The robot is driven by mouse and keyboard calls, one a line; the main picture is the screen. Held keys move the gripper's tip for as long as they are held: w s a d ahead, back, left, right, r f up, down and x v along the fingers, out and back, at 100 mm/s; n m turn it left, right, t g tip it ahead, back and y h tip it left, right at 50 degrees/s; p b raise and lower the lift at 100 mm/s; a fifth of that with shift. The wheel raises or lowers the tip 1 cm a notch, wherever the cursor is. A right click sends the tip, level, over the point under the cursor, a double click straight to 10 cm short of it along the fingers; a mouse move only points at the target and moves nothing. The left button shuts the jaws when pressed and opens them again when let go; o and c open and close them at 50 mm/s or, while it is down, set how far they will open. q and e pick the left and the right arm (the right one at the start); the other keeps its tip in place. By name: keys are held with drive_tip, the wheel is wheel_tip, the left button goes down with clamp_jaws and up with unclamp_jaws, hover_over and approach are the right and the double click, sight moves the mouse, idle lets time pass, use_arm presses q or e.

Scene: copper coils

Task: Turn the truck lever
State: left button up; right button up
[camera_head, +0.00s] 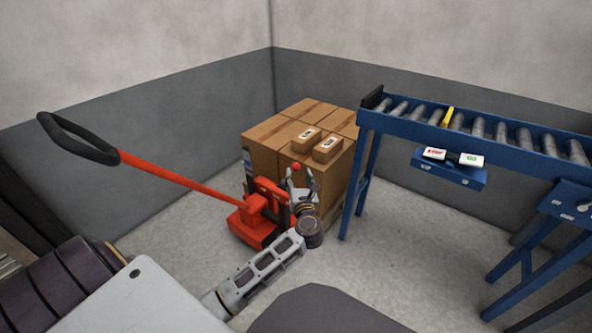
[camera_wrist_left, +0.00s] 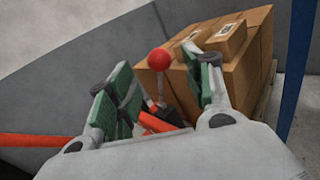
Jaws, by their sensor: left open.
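The red pallet truck (camera_head: 250,225) stands on the floor in front of the boxes, its long handle (camera_head: 78,138) reaching up to the left. The truck lever (camera_head: 295,167) is a thin grey rod with a red ball on top; the ball (camera_wrist_left: 159,59) also shows in the left wrist view, with the rod below it. My left gripper (camera_head: 300,182) is open at the truck. In the left wrist view, its green-padded fingers (camera_wrist_left: 163,78) stand on either side of the lever, and I see no clear contact. My right gripper is not in view.
Cardboard boxes (camera_head: 270,133) are stacked behind the truck, with two small boxes (camera_head: 327,149) on top. A blue roller conveyor (camera_head: 400,124) stands at the right, with a blue control box (camera_head: 447,174) below its edge. The floor between truck and conveyor is clear.

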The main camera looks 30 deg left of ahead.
sight(297, 170)
use_arm(q)
drive_tip(key=shift+x, duration=0.95)
drive_tip(key=shift+b+x, duration=0.6)
drive_tip(key=shift+x, duration=0.95)
drive_tip(key=shift+w+a, duration=0.3)
drive_tip(key=shift+w, duration=0.1)
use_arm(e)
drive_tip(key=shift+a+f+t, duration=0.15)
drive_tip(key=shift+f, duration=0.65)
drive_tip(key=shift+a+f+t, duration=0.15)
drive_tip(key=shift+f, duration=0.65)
use_arm(q)
clamp_jaws()
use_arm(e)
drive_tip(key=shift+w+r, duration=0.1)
